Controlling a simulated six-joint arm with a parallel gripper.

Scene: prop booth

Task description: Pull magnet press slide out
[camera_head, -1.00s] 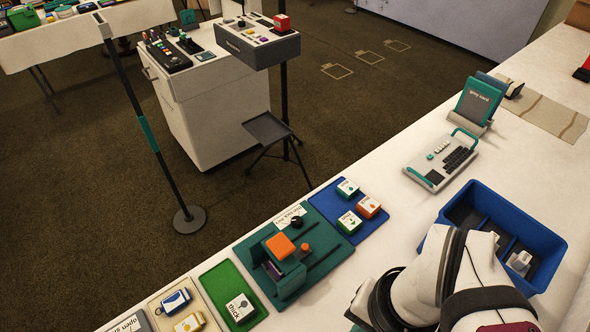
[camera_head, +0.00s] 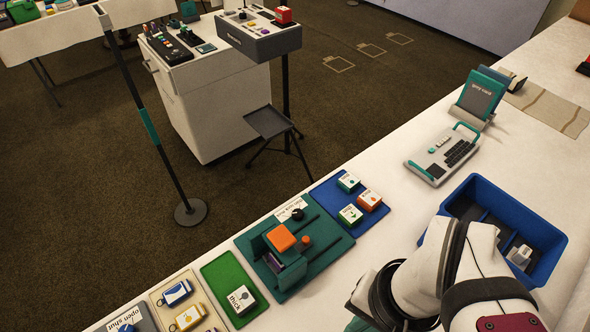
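The magnet press (camera_head: 290,277) is a dark teal base on the white table, left of my arm. It has a square orange block (camera_head: 281,238) on top, a round orange knob (camera_head: 305,241) beside it and dark rails running to the right. A black knob (camera_head: 297,214) sits at its back, by a white label (camera_head: 290,209). A purplish part (camera_head: 275,262) shows under the orange block. I cannot tell which part is the slide. My white arm comes in at the lower right; my gripper's fingertips are out of view.
A green tray (camera_head: 217,273) with a white box lies left of the press. A blue mat (camera_head: 328,194) with several small boxes lies behind it to the right. Bare table lies between press and arm.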

